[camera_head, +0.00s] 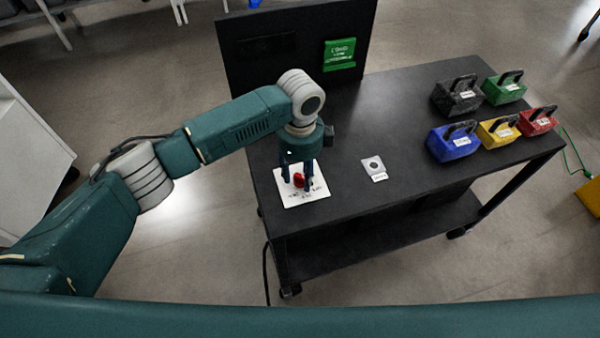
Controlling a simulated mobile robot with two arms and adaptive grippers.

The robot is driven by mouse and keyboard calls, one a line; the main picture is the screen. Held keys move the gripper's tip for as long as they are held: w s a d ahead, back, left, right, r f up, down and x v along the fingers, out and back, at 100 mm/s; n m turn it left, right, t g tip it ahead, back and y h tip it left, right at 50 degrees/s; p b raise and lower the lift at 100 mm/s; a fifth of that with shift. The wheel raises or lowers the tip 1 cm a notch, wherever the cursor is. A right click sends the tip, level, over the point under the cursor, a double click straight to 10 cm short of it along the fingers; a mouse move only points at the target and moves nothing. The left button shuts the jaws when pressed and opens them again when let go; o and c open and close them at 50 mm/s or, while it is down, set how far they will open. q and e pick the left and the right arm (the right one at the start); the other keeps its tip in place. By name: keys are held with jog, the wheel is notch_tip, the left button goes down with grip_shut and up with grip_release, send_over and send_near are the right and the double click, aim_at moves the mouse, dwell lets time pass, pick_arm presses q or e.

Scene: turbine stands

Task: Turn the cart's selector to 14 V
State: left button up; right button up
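The selector (299,181) is a small red knob on a white plate (291,199) with dark printed marks, near the left front of the black cart top (345,188). The marks are too small to read, so the knob's setting cannot be told. My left gripper (297,181) points down over the plate, with its dark fingers on either side of the red knob. Whether the fingers touch the knob cannot be told. My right gripper is out of view.
A small white plate with a grey round button (373,164) lies right of the selector. Black (457,96), green (504,88), blue (453,143), yellow (498,131) and red (538,121) handled blocks stand at the right. A dark upright panel (291,60) with a green label rises at the back.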

pick_arm(q)
grip_shut()
jog(key=shift+m, duration=0.4)
jog(key=m+p, duration=0.1)
jog(key=m, duration=0.2)
jog(key=shift+w, duration=0.1)
jog(key=m, duration=0.4)
jog(key=shift+w+a+m, duration=0.1)
jog(key=shift+m, duration=0.3)
grip_release()
